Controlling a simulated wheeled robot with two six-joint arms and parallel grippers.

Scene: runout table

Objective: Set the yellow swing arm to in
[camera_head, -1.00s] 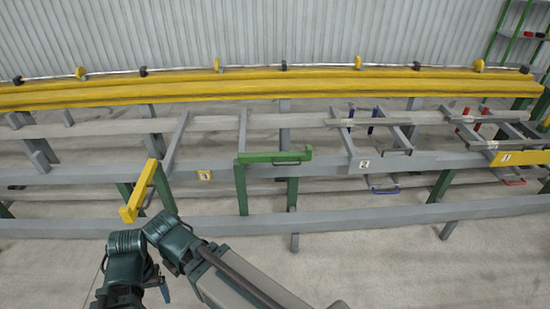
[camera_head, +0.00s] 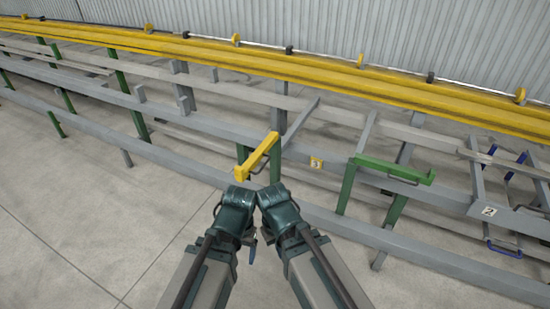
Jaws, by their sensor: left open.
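The yellow swing arm (camera_head: 258,155) shows in the head view near the middle. It is a short yellow bar by a green post, pointing out from the table toward me and slightly left. Its near end has a short downturned block, and a thin grey handle shows beside it. My left gripper (camera_head: 251,248) is below the yellow swing arm in the picture, apart from it and holding nothing that I can see. My dark green arm joints partly hide it, so its jaws are hard to make out. My right gripper cannot be made out.
A green swing arm (camera_head: 393,169) lies along the rail to the right. The grey lower front rail (camera_head: 400,243) runs across behind my arm. Open concrete floor (camera_head: 90,220) lies at left.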

